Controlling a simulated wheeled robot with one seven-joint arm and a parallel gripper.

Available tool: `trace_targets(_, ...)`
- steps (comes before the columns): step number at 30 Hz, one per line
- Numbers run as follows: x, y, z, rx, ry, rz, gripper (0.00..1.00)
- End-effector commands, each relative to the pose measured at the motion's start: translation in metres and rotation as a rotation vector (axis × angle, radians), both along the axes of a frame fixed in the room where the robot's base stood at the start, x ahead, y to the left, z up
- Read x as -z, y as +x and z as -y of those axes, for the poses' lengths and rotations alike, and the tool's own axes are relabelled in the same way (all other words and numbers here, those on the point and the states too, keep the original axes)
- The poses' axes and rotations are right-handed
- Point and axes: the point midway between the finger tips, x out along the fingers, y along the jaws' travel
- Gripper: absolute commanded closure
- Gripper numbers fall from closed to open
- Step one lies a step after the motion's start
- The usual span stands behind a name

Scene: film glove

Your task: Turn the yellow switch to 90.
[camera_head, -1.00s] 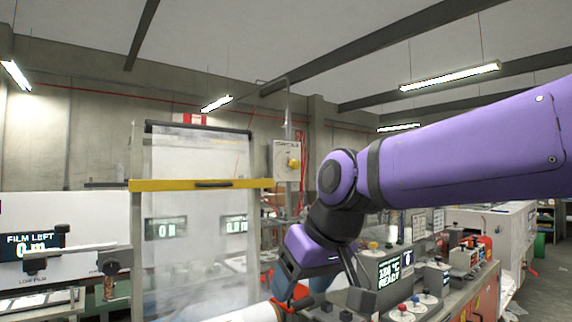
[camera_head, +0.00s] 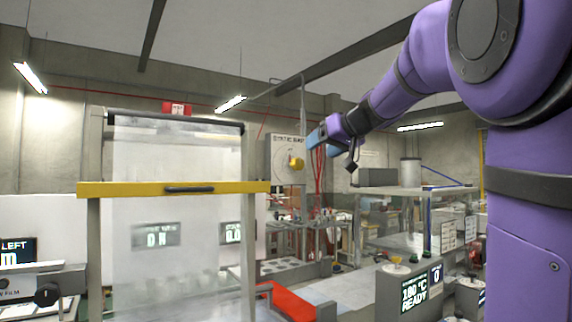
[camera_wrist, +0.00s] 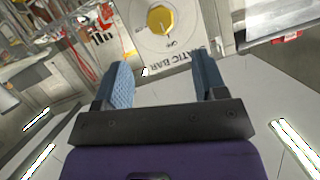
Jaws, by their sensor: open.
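The yellow switch (camera_head: 296,163) is a round knob on a pale panel (camera_head: 281,147) beside the film frame. In the wrist view the yellow switch (camera_wrist: 161,21) shows a ridge across its face, on the panel marked "STATIC BAR". My gripper (camera_head: 318,135) is raised at the panel's right, pointing toward it. In the wrist view my gripper (camera_wrist: 160,80) is open and empty, its blue fingers spread. The switch lies ahead of the fingertips, roughly between their lines and apart from them. Lettering around the dial is partly visible, but the angle cannot be read.
A clear film sheet hangs left of the panel, with a yellow crossbar (camera_head: 130,188) and black handle. Red cables (camera_head: 320,175) hang behind my gripper. A machine with a "180 °C READY" display (camera_head: 414,293) stands lower right. A red tray (camera_head: 290,301) lies below.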

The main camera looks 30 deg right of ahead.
Motion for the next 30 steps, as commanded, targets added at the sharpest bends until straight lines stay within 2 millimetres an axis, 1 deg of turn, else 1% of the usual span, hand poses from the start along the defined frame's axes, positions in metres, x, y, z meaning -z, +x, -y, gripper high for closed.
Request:
trace_targets(4, 0.006, 0.015, -0.001, 0.000, 0.001, -0.001, 0.35)
trace_targets(12, 0.025, 0.059, -0.007, -0.001, 0.002, -0.003, 0.35)
trace_targets(18, 0.035, 0.084, -0.011, -0.001, 0.002, -0.002, 0.35)
trace_targets(24, 0.039, 0.095, -0.012, -0.001, 0.001, -0.001, 0.35)
trace_targets(30, 0.039, 0.096, -0.013, 0.000, 0.001, -0.001, 0.35)
